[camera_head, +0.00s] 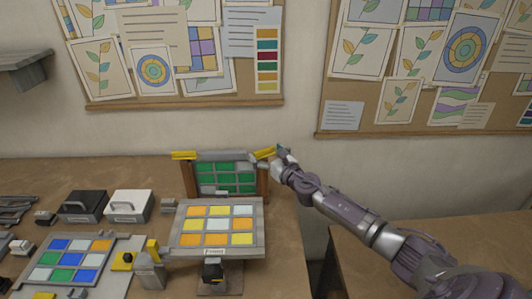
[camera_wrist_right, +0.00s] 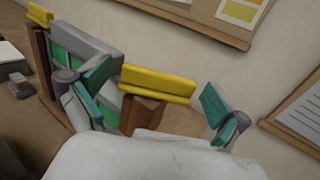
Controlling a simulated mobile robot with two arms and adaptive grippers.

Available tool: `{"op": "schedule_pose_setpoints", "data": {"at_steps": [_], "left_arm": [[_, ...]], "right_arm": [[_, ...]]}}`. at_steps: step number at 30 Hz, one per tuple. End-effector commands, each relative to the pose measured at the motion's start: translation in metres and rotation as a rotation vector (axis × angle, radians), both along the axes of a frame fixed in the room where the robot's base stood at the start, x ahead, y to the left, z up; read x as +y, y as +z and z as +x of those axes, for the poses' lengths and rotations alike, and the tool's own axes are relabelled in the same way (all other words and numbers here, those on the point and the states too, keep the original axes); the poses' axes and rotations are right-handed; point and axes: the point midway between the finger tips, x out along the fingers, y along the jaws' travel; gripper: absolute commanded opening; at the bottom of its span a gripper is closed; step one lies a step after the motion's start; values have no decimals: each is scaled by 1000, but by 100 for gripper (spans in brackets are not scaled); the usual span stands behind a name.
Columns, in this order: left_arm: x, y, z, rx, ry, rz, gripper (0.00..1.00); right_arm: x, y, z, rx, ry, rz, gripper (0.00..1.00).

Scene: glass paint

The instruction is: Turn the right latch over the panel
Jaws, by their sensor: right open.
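The green glass panel (camera_head: 227,178) stands upright in a wooden frame at the back of the table, with a grey bar along its top. The yellow right latch (camera_head: 264,153) sits on top of the frame's right post, beside the panel's top corner. The yellow left latch (camera_head: 184,155) sits on the left post. In the wrist view the right latch (camera_wrist_right: 157,84) lies between the teal fingertips of my right gripper (camera_wrist_right: 155,92), which is open. The left finger is near the latch's panel-side end; contact is unclear. The right gripper (camera_head: 281,151) also shows in the head view. My left gripper is not in view.
A tilted board with orange, yellow and pale tiles (camera_head: 214,228) stands in front of the panel. A tray of coloured tiles (camera_head: 70,262) lies at the left. A black box (camera_head: 83,206) and a white box (camera_head: 128,205) stand behind it. The wall is close behind.

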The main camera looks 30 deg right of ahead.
Motion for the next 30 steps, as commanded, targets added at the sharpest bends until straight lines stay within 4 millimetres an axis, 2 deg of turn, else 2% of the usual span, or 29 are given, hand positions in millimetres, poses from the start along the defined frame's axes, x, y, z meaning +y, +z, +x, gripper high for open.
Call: {"op": "schedule_pose_setpoints", "data": {"at_steps": [2,9,12,19,30], "left_arm": [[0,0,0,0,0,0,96],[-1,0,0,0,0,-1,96],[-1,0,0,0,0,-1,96],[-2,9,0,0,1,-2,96],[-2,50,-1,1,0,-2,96]], "right_arm": [[0,0,0,0,0,0,100],[0,0,0,0,0,0,60],[0,0,0,0,0,0,46],[0,3,0,0,-28,1,46],[5,5,0,2,-245,5,46]]}}
